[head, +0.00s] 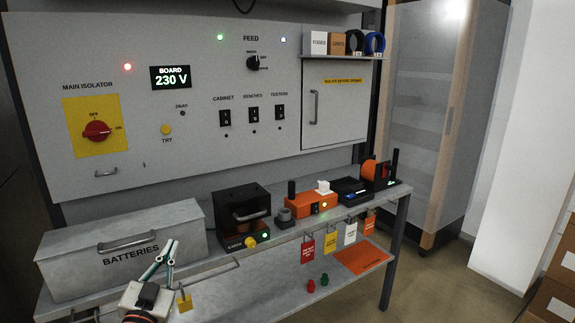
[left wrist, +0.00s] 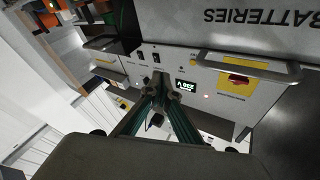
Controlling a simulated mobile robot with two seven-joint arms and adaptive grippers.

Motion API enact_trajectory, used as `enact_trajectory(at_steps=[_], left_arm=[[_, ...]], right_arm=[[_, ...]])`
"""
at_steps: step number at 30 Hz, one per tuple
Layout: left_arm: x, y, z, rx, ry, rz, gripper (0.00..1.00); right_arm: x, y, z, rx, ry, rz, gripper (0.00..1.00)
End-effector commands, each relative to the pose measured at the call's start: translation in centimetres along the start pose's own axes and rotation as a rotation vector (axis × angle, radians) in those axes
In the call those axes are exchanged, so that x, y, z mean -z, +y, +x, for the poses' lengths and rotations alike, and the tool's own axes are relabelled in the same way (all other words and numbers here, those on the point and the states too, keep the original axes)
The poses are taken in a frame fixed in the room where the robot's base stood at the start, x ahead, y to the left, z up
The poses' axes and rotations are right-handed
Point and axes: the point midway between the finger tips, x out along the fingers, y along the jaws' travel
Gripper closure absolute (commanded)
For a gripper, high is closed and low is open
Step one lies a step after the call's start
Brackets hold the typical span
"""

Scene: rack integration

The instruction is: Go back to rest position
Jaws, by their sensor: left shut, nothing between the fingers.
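My left gripper (head: 173,243) is at the lower left of the head view, in front of the grey BATTERIES box (head: 120,250), with its green-sided fingers pointing up. The fingers are shut with nothing between them. In the left wrist view the gripper (left wrist: 160,80) points away from the camera, and the box lettering appears upside down at the upper right. I cannot tell the exact gap between the fingers and the box. My right gripper is in neither view.
A grey bench (head: 300,235) holds a black device (head: 242,215), an orange device (head: 310,203) and hanging tags. Behind it stands the control panel (head: 200,80) with a red isolator knob (head: 97,131). A tall cabinet (head: 425,110) stands right.

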Motion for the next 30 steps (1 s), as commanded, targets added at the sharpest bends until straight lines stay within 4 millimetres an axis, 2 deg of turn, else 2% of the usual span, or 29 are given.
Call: enact_trajectory(at_steps=[1, 3, 5, 9, 11, 15, 18, 21, 24, 30], left_arm=[[-2.7, 1.7, -2.2, -0.034, -0.059, -0.009, 1.0], [-5.8, 3.8, -5.2, -0.077, -0.134, -0.024, 1.0], [-8.4, 5.7, -8.1, -0.115, -0.199, -0.038, 1.0], [-13.5, 9.6, -15.3, -0.199, -0.351, -0.069, 1.0], [-15.4, 11.1, -18.6, -0.235, -0.416, -0.083, 1.0], [-18.8, 14.4, -26.7, -0.314, -0.563, -0.12, 1.0], [-20.2, 16.2, -31.7, -0.361, -0.65, -0.142, 1.0], [-21.0, 17.4, -35.4, -0.394, -0.713, -0.158, 1.0], [-21.4, 18.0, -37.6, -0.413, -0.749, -0.171, 1.0], [-21.5, 18.3, -38.5, -0.421, -0.764, -0.174, 1.0]], right_arm=[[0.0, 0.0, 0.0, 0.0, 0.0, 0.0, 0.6], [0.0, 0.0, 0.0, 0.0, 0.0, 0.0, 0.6], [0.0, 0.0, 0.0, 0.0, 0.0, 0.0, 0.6], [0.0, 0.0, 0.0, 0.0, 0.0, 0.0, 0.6], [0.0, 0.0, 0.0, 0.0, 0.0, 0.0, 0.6], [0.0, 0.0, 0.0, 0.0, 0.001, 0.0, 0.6], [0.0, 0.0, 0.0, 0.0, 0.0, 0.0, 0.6], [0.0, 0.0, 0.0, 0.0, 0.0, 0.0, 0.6], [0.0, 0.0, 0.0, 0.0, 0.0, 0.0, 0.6], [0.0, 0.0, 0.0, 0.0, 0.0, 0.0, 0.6]])
